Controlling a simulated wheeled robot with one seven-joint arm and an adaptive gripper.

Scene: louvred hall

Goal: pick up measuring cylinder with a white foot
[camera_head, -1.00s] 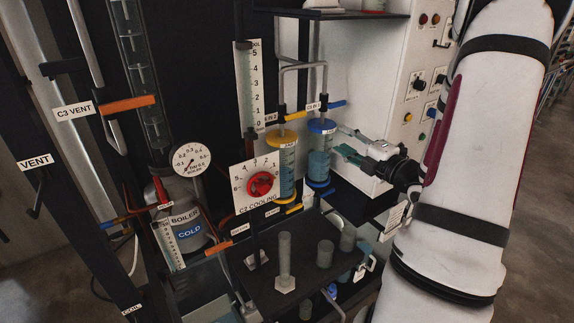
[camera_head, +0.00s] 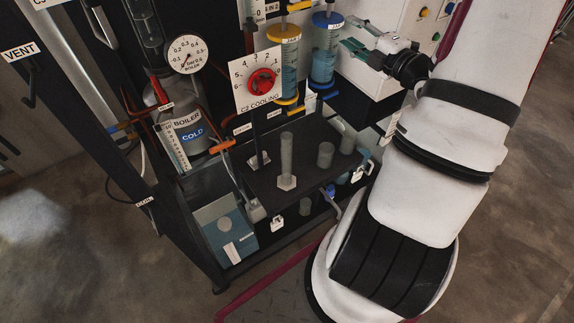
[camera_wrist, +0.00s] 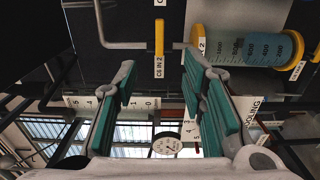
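The measuring cylinder with a white foot (camera_head: 286,162) stands upright on the dark shelf (camera_head: 262,187) in the lower middle of the head view. It is a tall grey see-through tube with a pale foot. My gripper (camera_head: 352,47) is above and to the right of it, near the blue-capped cylinder, well apart from the measuring cylinder. In the wrist view my gripper (camera_wrist: 160,105) has its green-padded fingers spread wide with nothing between them. The measuring cylinder does not show in the wrist view.
Shorter grey vessels (camera_head: 325,155) stand right of it. A thin post on a foot (camera_head: 259,160) stands left. Behind are the red C2 cooling knob (camera_head: 262,82), yellow-capped (camera_head: 284,65) and blue-capped (camera_head: 325,55) columns, and the boiler (camera_head: 190,125). Open floor lies in front.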

